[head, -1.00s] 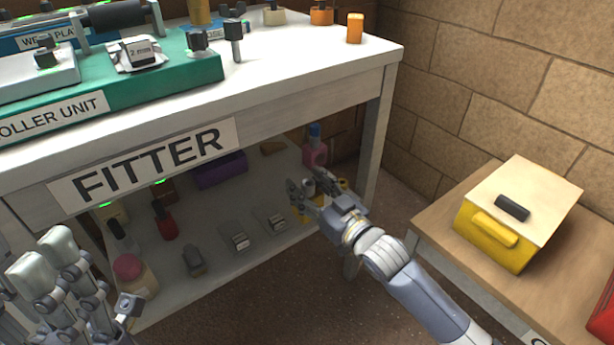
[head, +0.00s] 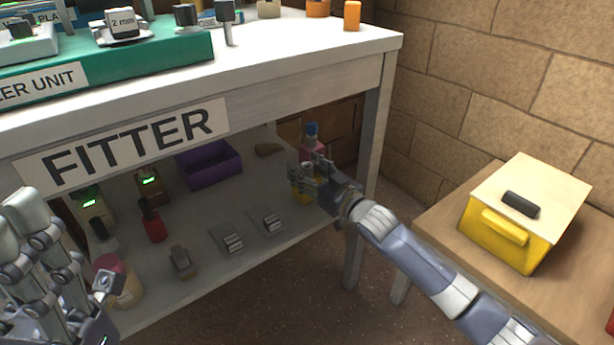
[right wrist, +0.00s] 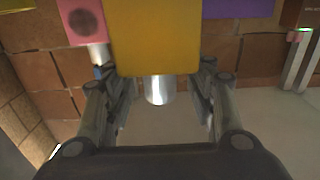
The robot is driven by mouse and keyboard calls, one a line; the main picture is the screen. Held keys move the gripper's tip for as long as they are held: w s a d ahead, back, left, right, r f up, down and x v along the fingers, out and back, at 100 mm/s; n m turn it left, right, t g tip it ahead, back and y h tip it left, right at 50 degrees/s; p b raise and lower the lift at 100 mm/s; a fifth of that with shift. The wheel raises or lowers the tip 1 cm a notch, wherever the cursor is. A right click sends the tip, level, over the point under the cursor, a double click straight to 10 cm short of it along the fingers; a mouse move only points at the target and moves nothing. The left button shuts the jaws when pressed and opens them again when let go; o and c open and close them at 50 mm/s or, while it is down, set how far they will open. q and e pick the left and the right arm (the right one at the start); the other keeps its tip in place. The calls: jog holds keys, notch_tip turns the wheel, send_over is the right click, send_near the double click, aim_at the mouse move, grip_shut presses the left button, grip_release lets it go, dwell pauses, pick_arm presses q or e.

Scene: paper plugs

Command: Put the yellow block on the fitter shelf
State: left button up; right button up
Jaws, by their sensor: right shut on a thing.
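My right gripper (head: 312,175) reaches under the white FITTER table, over the right end of its lower shelf (head: 210,205). It is shut on the yellow block (head: 302,193), mostly hidden behind the fingers in the head view. The right wrist view shows the yellow block (right wrist: 155,38) between the fingers, with a pale metallic cylinder sticking out of it. I cannot tell whether the block touches the shelf. My left gripper (head: 75,255) is at the lower left, fingers spread, with nothing visible in it.
The shelf holds a purple bin (head: 210,165), a pink bottle (head: 312,147) with a blue cap behind my right gripper, a red bottle (head: 153,224) and several small metal pieces. A side table (head: 445,220) with a yellow box (head: 500,240) stands at the right.

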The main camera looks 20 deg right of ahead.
jog(key=shift+f, duration=0.2)
jog(key=o, duration=1.5)
jog(key=shift+c, duration=0.2)
